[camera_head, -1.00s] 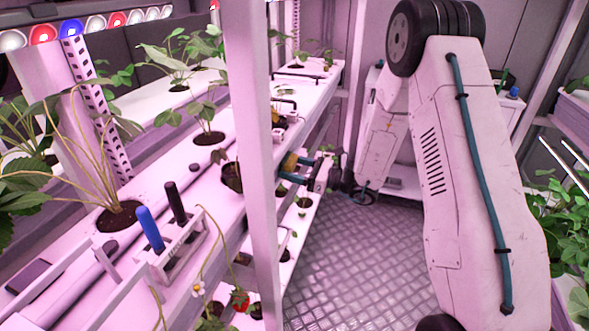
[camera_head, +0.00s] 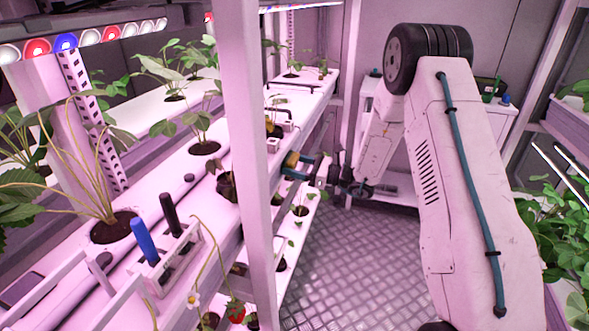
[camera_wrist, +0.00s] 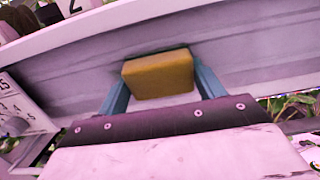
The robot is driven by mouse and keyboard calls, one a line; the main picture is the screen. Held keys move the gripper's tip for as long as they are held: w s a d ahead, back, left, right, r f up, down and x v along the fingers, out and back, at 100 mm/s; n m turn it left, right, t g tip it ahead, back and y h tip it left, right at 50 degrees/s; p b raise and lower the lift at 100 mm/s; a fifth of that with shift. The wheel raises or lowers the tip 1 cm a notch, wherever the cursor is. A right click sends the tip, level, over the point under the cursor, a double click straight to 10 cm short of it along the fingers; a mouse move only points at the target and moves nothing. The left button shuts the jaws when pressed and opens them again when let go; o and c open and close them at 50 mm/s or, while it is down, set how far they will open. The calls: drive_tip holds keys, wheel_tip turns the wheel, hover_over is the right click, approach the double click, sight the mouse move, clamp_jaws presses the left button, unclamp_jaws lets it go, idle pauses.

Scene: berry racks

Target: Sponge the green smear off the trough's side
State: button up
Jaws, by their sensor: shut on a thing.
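My gripper (camera_wrist: 160,82) is shut on a yellow-brown sponge (camera_wrist: 158,76) in the wrist view, with a blue finger on each side of it. The sponge has a dark green far edge and lies at or very near the pale side of the trough (camera_wrist: 60,72); I cannot tell if it touches. No separate green smear shows; it may be hidden behind the sponge. In the head view, my gripper (camera_head: 300,168) and the sponge (camera_head: 291,159) are small, just right of the white post, beside the rack.
A white post (camera_head: 247,150) stands in front of the rack. Potted plants, a holder with a blue marker (camera_head: 144,241) and a black one, and a strawberry (camera_head: 236,311) are along the left rack. Leafy plants (camera_head: 555,225) line the right. The grated floor (camera_head: 345,255) is clear.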

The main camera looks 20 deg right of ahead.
sight(289, 177)
drive_tip(key=shift+w+d, duration=1.1)
drive_tip(key=shift+w, duration=0.3)
drive_tip(key=shift+s+a, duration=1)
drive_tip(key=shift+s, duration=0.4)
drive_tip(key=shift+s+a, duration=1)
drive_tip(key=shift+s, duration=0.35)
drive_tip(key=shift+s+a, duration=1)
drive_tip(key=shift+s, duration=0.4)
drive_tip(key=shift+f+v, duration=0.15)
drive_tip(key=shift+v, duration=1.35)
drive_tip(key=shift+f+v, duration=0.2)
drive_tip(key=shift+v, duration=1.3)
drive_tip(key=v, duration=0.3)
drive_tip(key=shift+f, duration=0.2)
drive_tip(key=shift+w+a, duration=0.1)
drive_tip(key=shift+a, duration=0.1)
